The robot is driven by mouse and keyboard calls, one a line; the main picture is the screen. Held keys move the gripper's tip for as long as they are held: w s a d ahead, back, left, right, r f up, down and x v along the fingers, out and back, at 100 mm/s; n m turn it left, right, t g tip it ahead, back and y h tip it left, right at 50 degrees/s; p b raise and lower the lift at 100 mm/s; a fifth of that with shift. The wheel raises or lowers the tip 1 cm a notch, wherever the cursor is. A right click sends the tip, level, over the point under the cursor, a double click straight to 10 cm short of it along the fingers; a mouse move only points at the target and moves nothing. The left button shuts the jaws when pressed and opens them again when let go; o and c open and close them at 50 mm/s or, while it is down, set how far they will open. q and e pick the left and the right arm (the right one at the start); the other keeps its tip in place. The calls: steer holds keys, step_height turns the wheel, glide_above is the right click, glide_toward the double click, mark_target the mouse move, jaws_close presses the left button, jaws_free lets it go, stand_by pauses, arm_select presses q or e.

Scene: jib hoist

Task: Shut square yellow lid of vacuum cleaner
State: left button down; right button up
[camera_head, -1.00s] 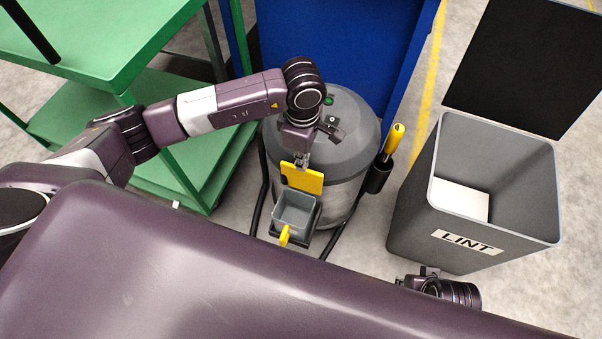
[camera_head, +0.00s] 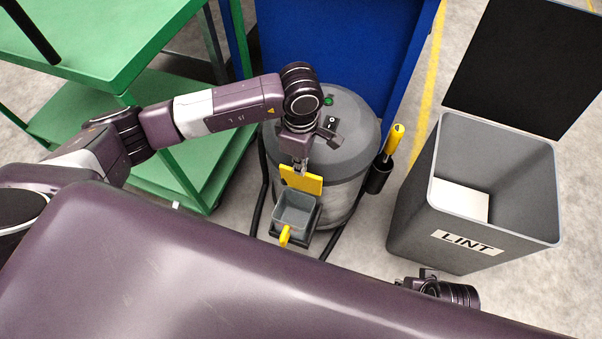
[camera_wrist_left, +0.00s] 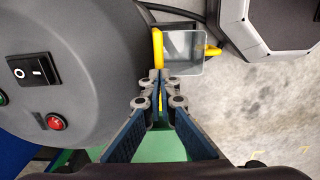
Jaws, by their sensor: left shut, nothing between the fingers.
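The square yellow lid (camera_head: 302,180) stands raised at the back edge of the small grey box (camera_head: 296,209) on the front of the grey vacuum cleaner (camera_head: 345,135). The box is open at the top. In the left wrist view the lid (camera_wrist_left: 157,48) shows as a thin yellow edge beside the open box (camera_wrist_left: 184,50). My left gripper (camera_head: 300,167) is shut and empty, just behind the lid's upper edge; its fingertips (camera_wrist_left: 157,76) come close to the lid, and I cannot tell whether they touch. My right gripper (camera_head: 430,275) shows only in part, low beside the bin.
An open grey LINT bin (camera_head: 408,200) stands at the right with its dark lid up. A yellow-handled tool (camera_head: 394,138) sits in a holder on the vacuum's right. A green cart (camera_head: 80,45) is at the left and a blue panel (camera_head: 335,45) behind.

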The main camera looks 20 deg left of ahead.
arm_select(q)
steer(key=shift+s+f, duration=0.1)
steer(key=shift+s, duration=0.1)
arm_select(e)
steer(key=shift+w+r, duration=0.1)
steer(key=shift+r, duration=0.05)
arm_select(q)
steer(key=shift+s+f, duration=0.1)
steer(key=shift+s, duration=0.3)
arm_select(e)
steer(key=shift+r, duration=0.2)
arm_select(q)
steer(key=shift+s, duration=0.1)
arm_select(e)
steer(key=shift+w+r, duration=0.1)
arm_select(q)
steer(key=shift+s, duration=0.45)
arm_select(e)
steer(key=shift+f, duration=0.4)
arm_select(q)
steer(key=shift+s, duration=0.15)
